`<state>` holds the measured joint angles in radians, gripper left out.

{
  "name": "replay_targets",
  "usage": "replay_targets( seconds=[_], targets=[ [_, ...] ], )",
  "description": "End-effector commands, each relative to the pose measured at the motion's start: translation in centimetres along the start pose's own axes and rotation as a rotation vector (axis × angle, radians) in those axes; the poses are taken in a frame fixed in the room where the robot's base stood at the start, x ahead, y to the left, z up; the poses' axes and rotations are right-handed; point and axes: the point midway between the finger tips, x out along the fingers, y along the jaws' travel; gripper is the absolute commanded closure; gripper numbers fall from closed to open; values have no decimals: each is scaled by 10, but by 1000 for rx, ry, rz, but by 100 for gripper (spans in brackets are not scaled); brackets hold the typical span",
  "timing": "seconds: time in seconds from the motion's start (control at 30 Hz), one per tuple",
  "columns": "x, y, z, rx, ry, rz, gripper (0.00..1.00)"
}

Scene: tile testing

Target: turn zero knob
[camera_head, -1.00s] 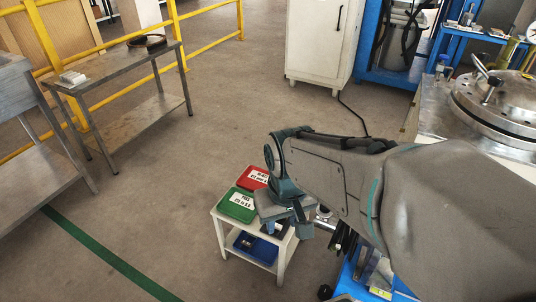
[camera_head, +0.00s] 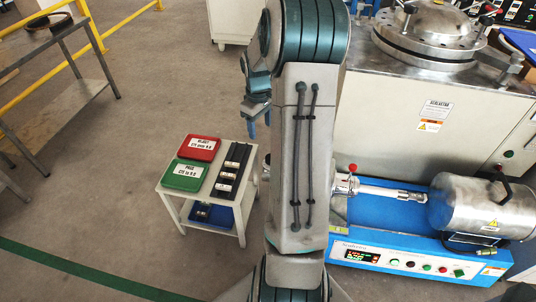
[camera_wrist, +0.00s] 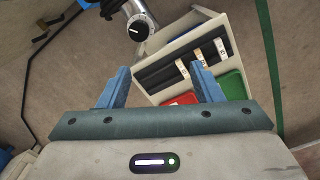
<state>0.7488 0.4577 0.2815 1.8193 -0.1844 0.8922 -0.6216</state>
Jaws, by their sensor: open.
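A black round knob (camera_wrist: 137,27) with white dial marks sits on the end of a silver cylinder (camera_wrist: 140,47) in the wrist view. No name can be read on it. In the head view, my arm hides that end, and the silver shaft assembly (camera_head: 385,191) runs right from behind my arm. My gripper (camera_wrist: 160,75) is open and empty, its two blue fingers apart. The knob is beyond the fingers, slightly left of the gap, and not touched. In the head view, my gripper (camera_head: 257,118) hangs left of my arm, above and behind the small white table.
The white table (camera_head: 250,205) holds a red tray (camera_head: 201,148), a green tray (camera_head: 185,174) and a black rack with labelled pieces (camera_head: 231,170). A blue-based machine (camera_head: 345,240) with panel buttons stands right of my arm. A large pale machine (camera_head: 395,100) stands behind it.

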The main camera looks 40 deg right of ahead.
Motion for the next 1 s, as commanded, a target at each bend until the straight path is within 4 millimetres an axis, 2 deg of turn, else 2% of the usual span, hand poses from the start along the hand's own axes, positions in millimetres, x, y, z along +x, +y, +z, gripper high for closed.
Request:
replay_targets(
  seconds=[0.03,0.1,0.27,0.47,0.8,1.0],
  targets=[
    [14,16,2,0,3,-11,41],
    [23,31,4,-7,9,-20,41],
    [37,48,7,-16,16,-29,41],
    [62,48,7,-19,15,-32,41],
    [134,46,6,-18,16,-31,41],
    [163,45,5,-18,16,-30,41]
  ],
)
